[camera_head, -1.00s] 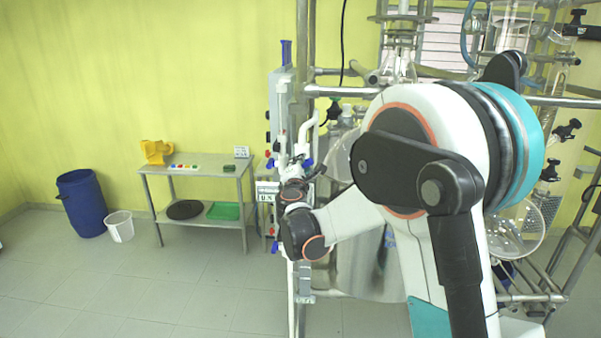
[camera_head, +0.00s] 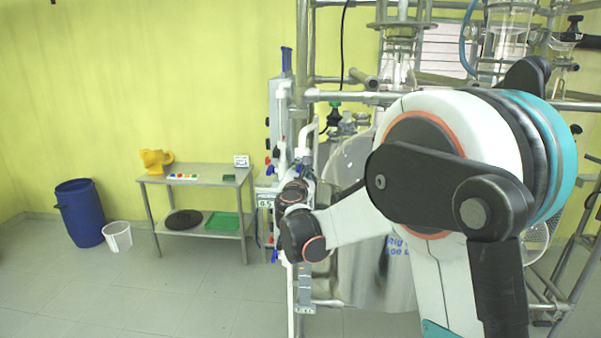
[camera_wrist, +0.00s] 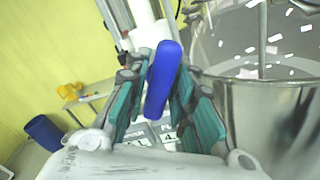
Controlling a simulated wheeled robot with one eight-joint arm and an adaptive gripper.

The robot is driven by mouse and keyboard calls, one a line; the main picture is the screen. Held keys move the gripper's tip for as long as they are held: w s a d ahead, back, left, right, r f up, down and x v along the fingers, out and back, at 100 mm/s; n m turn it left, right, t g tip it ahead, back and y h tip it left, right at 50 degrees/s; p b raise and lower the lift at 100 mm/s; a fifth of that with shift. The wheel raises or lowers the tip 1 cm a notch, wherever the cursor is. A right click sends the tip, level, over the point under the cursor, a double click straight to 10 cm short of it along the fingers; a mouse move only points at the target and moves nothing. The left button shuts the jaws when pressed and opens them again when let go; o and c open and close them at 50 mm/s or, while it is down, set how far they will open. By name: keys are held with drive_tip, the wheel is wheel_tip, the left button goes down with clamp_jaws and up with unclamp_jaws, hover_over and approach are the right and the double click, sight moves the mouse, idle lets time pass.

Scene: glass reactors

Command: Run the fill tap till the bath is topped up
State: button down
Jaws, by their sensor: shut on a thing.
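The blue tap handle (camera_wrist: 161,82) stands tilted between the two teal-padded fingers of my gripper (camera_wrist: 165,76) in the wrist view. My gripper is shut on it. A white pipe (camera_wrist: 143,14) runs just behind the handle. The steel bath (camera_wrist: 268,112) fills the right of the wrist view, with pale flecks inside. It also shows in the head view (camera_head: 372,278), partly behind my arm, with blue lettering on its side. The water level cannot be made out. In the head view my arm hides most of the tap and the fingers.
A small display (camera_head: 267,199) sits left of my wrist, its figures hard to read. A metal table (camera_head: 200,178) with a yellow object (camera_head: 155,160) stands at the left. A blue barrel (camera_head: 80,213) and a white bucket (camera_head: 118,236) stand beside it. The floor there is clear.

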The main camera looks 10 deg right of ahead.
idle(0.3)
drive_tip(key=c, duration=1.5)
unclamp_jaws()
drive_tip(key=v, duration=1.2)
